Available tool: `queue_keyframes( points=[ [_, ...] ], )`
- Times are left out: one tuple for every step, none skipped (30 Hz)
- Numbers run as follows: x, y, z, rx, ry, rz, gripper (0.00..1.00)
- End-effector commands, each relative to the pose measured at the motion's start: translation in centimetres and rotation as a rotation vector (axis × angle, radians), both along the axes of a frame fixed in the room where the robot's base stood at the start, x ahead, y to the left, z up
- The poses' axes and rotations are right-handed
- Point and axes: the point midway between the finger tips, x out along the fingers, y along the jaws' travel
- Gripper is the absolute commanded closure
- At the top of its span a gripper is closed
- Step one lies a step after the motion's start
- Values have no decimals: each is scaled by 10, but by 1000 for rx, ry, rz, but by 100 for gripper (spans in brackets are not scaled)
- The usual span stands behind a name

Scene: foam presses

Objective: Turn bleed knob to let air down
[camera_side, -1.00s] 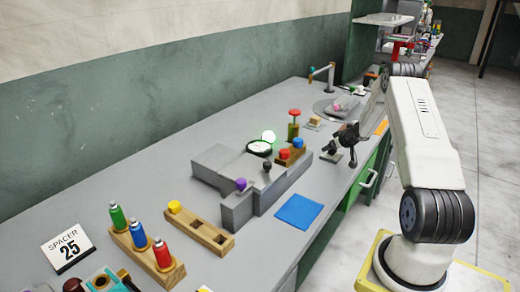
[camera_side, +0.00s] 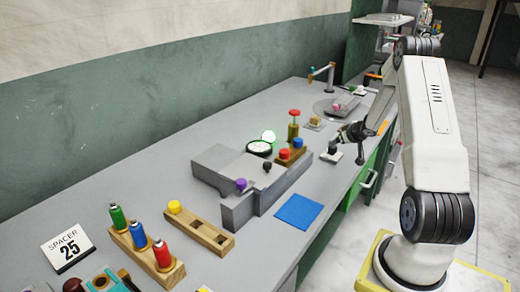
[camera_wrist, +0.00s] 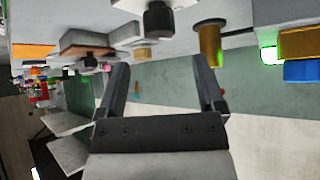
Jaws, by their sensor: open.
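A black knob on a small pale block, which looks like the bleed knob, stands near the bench's right edge in the side view (camera_side: 333,149). It also shows at the top middle of the wrist view (camera_wrist: 158,20). My gripper (camera_side: 343,138) is just right of and above the knob in the side view. In the wrist view my gripper (camera_wrist: 159,65) is open, with nothing between its two fingers. The knob appears beyond the fingertips, roughly in line with the gap. I cannot tell from the side view whether a finger touches it.
A brass post with a red top (camera_side: 294,116) stands left of the knob. A wooden block with red and blue buttons (camera_side: 291,156), a round gauge (camera_side: 259,148) and a grey stepped fixture (camera_side: 218,160) are nearby. A blue mat (camera_side: 299,211) lies in front.

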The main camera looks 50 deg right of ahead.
Motion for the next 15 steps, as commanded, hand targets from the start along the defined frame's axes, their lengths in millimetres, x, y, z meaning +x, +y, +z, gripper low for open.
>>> queue_keyframes(
  points=[
    [-4,2,6,-1,0,-1,13],
    [-6,4,8,-1,0,-1,13],
    [1,10,9,-4,4,8,13],
    [4,13,10,-5,7,11,13],
    [7,16,11,-6,9,13,13],
    [10,20,13,-8,13,16,13],
    [13,23,14,-10,16,18,13],
    [15,26,15,-11,18,20,13],
    [19,31,17,-13,22,23,13],
    [21,34,18,-14,25,25,13],
    [23,37,20,-15,27,28,13],
    [26,42,21,-18,32,31,13],
    [28,45,22,-18,35,33,13],
    [31,49,23,-18,38,35,13],
    [33,53,25,-20,41,40,13]
  ],
)
